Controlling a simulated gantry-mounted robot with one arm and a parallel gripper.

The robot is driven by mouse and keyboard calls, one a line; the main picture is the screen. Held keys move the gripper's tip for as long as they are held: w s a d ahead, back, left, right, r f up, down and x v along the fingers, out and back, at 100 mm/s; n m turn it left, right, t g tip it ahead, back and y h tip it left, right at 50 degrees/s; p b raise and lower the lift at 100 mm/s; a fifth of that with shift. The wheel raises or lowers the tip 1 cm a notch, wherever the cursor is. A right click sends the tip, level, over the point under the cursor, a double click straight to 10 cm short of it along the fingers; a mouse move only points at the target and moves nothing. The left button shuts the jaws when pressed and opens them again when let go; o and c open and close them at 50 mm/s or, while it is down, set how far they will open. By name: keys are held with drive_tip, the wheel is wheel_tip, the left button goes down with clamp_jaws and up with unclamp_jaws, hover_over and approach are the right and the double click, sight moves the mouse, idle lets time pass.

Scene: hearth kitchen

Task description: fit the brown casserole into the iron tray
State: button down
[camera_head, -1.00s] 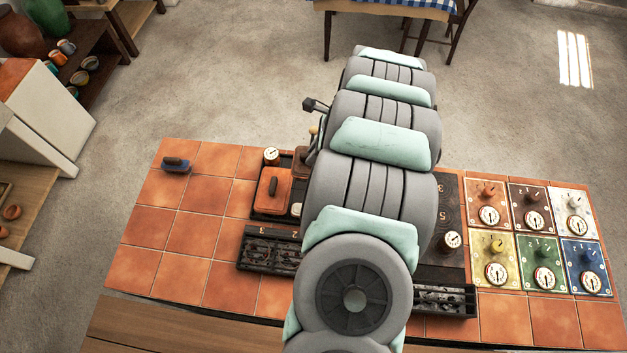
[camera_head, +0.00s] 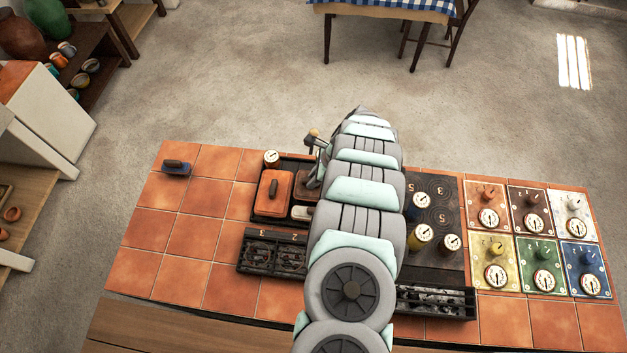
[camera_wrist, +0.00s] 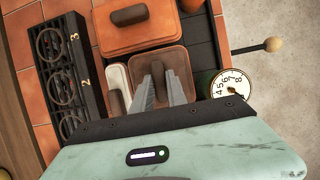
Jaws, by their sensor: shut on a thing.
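The brown casserole (camera_wrist: 176,66) is held by my gripper (camera_wrist: 161,80), whose fingers are closed at its lid handle in the wrist view. In the head view the casserole (camera_head: 311,177) shows only partly, to the left of my arm. The dark iron tray (camera_wrist: 203,45) lies under and around it; its edge also shows in the head view (camera_head: 256,200). The casserole is over the tray's right part, beside an orange casserole (camera_head: 273,193) and a white lidded dish (camera_head: 301,213). I cannot tell whether it rests on the tray floor or is slightly above.
A black burner rack (camera_head: 272,252) stands in front of the tray. A lever with a wooden knob (camera_head: 314,133) sticks up behind it. Several timers, including a yellow one (camera_head: 420,237), stand on a dark plate to the right.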

drive_tip(key=shift+f, duration=0.95)
drive_tip(key=c, duration=1.3)
unclamp_jaws()
drive_tip(key=shift+f, duration=0.1)
